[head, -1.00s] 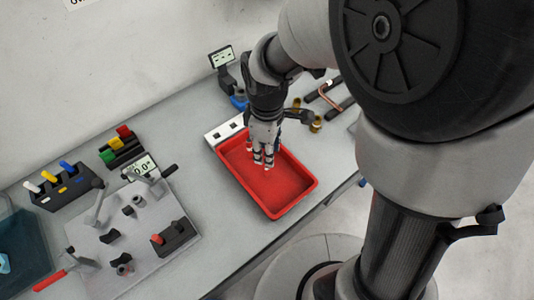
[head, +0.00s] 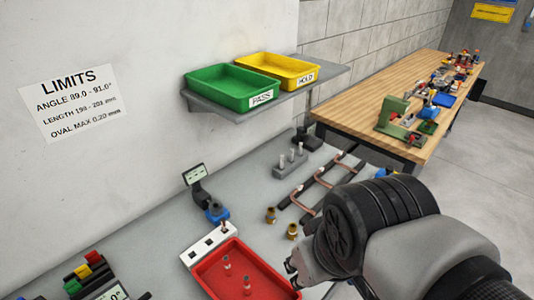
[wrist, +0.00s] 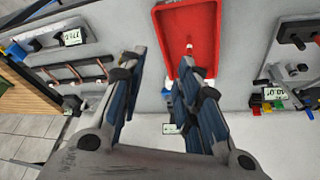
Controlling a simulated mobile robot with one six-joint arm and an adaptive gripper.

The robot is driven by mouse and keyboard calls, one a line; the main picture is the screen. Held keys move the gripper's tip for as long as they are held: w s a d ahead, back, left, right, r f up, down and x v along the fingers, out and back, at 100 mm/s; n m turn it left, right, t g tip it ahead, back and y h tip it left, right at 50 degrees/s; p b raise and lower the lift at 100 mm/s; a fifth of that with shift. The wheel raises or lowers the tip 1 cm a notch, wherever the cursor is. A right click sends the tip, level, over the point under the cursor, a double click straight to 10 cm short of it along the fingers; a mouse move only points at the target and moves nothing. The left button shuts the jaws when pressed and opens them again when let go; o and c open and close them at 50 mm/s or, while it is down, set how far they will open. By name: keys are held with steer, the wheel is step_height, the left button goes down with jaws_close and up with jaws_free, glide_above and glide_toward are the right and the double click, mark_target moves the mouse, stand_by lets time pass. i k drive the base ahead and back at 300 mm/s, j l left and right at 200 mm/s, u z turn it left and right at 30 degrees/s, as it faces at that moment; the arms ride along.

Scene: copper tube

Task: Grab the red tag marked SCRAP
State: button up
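A black holder (head: 76,273) at the lower left of the head view carries a red piece (head: 93,257), a yellow one and a green one. The red piece may be the SCRAP tag; no lettering on it can be read. The red piece (wrist: 255,111) also shows small at the right of the wrist view. My gripper (head: 293,268) is right of the red tray's far end, well away from the holder. In the wrist view its two fingers (wrist: 162,62) are apart with nothing held between them.
The red tray (head: 215,279) has two small upright pegs in it. Copper tubes (head: 318,178) on dark rails and brass fittings (head: 270,215) lie on the bench at right. Green PASS (head: 225,90) and yellow HOLD (head: 275,70) trays sit on a wall shelf.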

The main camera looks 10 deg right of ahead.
mark_target(92, 258)
steer(key=u, duration=1.5)
steer(key=i+j+z, duration=0.2)
steer(key=j, duration=0.15)
steer(key=j+z, duration=0.15)
steer(key=j, duration=0.2)
steer(key=k, duration=0.05)
